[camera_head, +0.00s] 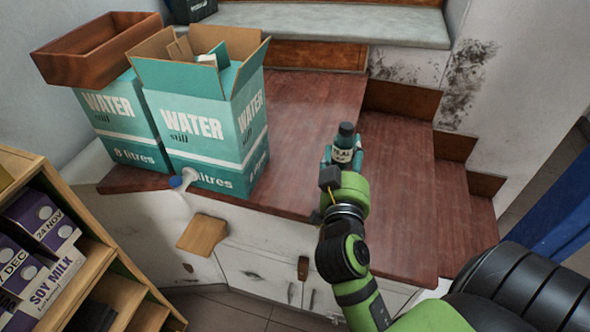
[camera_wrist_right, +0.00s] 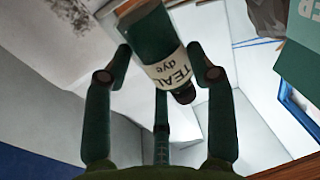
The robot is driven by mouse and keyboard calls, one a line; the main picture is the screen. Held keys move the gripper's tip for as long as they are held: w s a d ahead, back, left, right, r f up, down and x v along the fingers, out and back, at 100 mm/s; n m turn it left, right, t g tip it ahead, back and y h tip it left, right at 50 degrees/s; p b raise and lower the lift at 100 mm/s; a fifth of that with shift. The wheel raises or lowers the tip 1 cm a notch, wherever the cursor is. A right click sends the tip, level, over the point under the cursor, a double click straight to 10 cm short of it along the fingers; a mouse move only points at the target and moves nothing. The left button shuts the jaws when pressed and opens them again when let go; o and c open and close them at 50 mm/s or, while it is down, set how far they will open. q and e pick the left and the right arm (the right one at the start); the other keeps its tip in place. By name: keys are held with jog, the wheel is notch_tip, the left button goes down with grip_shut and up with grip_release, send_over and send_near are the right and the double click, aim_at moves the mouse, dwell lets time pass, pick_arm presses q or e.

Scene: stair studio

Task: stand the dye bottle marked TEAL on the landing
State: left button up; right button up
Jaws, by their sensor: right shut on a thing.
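The dye bottle (camera_head: 345,140) is dark teal with a cream label and a dark cap. In the right wrist view the bottle (camera_wrist_right: 158,40) shows "TEAL dye" on its label. My right gripper (camera_head: 342,158) is shut on it, its fingers around the sides. In the head view it looks roughly upright, cap up, in front of the red-brown wooden landing (camera_head: 305,100). I cannot tell whether its base touches the wood. My left gripper is not in view.
Two teal WATER boxes (camera_head: 205,150) stand on the left of the wood, one open. A brown wooden tray (camera_head: 95,50) rests on the rear box. Wooden steps (camera_head: 455,147) lie at right. A shelf with soy milk cartons (camera_head: 40,240) is at lower left. Wood behind the bottle is clear.

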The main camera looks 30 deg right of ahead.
jog(key=w+a+f, duration=0.1)
jog(key=w+f, duration=0.1)
jog(key=w, duration=0.1)
jog(key=w+a+f, duration=0.1)
jog(key=w+f, duration=0.1)
jog(key=w+a+f, duration=0.2)
jog(key=w, duration=0.1)
jog(key=shift+w, duration=0.35)
notch_tip(320, 180, down, 4)
jog(key=shift+r+b, duration=0.1)
jog(key=shift+b, duration=0.25)
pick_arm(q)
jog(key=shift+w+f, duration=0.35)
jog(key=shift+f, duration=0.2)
pick_arm(e)
jog(key=o, duration=1.3)
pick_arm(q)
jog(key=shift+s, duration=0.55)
